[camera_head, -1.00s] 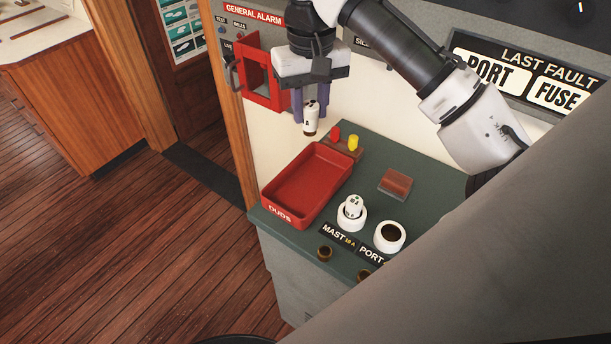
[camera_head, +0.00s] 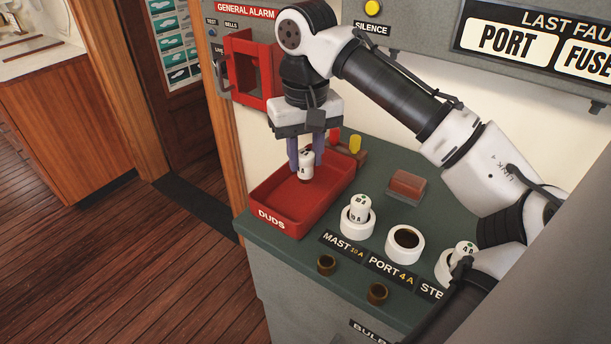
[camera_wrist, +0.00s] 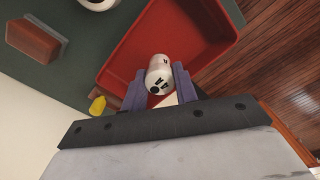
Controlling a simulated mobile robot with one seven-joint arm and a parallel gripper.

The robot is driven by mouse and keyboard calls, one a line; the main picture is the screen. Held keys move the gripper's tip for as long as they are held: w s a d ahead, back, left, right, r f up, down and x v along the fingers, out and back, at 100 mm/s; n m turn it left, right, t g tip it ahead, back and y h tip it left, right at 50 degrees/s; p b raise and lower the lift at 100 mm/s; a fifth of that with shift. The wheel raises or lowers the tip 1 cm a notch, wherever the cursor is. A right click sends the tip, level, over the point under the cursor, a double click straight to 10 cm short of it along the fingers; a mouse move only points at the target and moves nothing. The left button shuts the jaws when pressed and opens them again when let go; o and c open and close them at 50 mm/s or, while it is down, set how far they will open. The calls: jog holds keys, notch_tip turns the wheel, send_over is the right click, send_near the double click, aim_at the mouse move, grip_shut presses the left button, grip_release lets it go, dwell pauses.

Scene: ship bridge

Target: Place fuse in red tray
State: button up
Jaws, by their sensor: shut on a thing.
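The fuse (camera_head: 306,165) is a small white cylinder with dark marks. My gripper (camera_head: 305,160) is shut on it and holds it over the red tray (camera_head: 275,222), which is labelled DUDS and stands on the green counter. The wrist view also shows the fuse (camera_wrist: 159,75) between my two purple-grey fingers, with the tray floor (camera_wrist: 195,35) beyond it. The fuse appears within the tray's outline. I cannot tell how far its lower end is above the tray floor. No other object shows in the tray.
Right of the tray are a white holder with a fuse (camera_head: 358,212), an empty PORT holder (camera_head: 404,243) and another fuse (camera_head: 462,252). A red-brown block (camera_head: 407,187) lies behind them. A yellow fuse-like piece (camera_head: 355,144) stands behind the tray. A red open box (camera_head: 250,72) is on the wall.

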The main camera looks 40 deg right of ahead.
aim_at(305, 168)
jog(key=shift+f+b, duration=1.15)
jog(key=shift+f, duration=0.5)
jog(key=shift+f, duration=0.15)
jog(key=o, duration=1)
notch_tip(305, 168, up, 12)
jog(key=shift+r+p, duration=0.2)
jog(key=shift+p, duration=0.4)
